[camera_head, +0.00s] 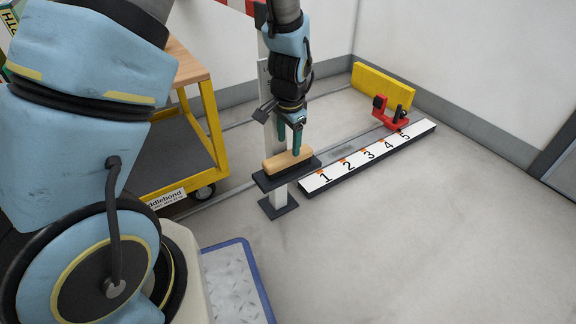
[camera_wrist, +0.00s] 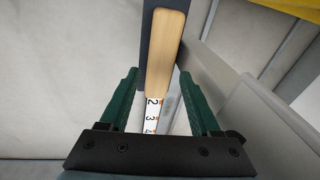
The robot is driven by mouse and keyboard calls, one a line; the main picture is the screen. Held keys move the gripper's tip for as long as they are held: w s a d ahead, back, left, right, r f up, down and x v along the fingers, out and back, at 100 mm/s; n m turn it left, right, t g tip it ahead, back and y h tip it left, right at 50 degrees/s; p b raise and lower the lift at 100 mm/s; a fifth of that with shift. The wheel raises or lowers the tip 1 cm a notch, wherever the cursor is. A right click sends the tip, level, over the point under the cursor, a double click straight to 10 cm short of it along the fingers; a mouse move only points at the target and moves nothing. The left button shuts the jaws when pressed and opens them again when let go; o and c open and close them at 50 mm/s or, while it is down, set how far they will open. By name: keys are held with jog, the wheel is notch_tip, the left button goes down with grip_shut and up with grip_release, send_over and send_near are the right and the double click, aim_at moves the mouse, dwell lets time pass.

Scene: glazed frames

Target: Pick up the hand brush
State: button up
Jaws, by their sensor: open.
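The hand brush (camera_head: 288,160) has a pale wooden back and lies on a small dark shelf (camera_head: 262,184) on a white post. In the wrist view the brush (camera_wrist: 166,45) shows at the top middle, long side pointing toward the picture's top. My gripper (camera_head: 290,146) points down just above the brush in the head view. Its two green fingers (camera_wrist: 160,100) are apart, with nothing held between them. The brush's wooden back lies ahead of the gap between the fingers. The brush's bristles cannot be made out.
A white numbered strip (camera_head: 372,156) lies beyond the shelf on the right, with a red clamp-like part (camera_head: 391,119) and a yellow block (camera_head: 383,88) near its far end. A yellow cart (camera_head: 212,128) stands left of the post. The floor at right is clear.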

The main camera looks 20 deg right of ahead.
aim_at(288, 155)
jog(key=f+b, duration=0.1)
jog(key=f, duration=0.1)
jog(key=w+f+b, duration=0.1)
jog(key=f+b, duration=0.1)
jog(key=f, duration=0.1)
jog(key=shift+d+f, duration=0.15)
jog(key=shift+f, duration=0.1)
jog(key=shift+r, duration=0.1)
jog(key=shift+c, duration=0.2)
grip_shut()
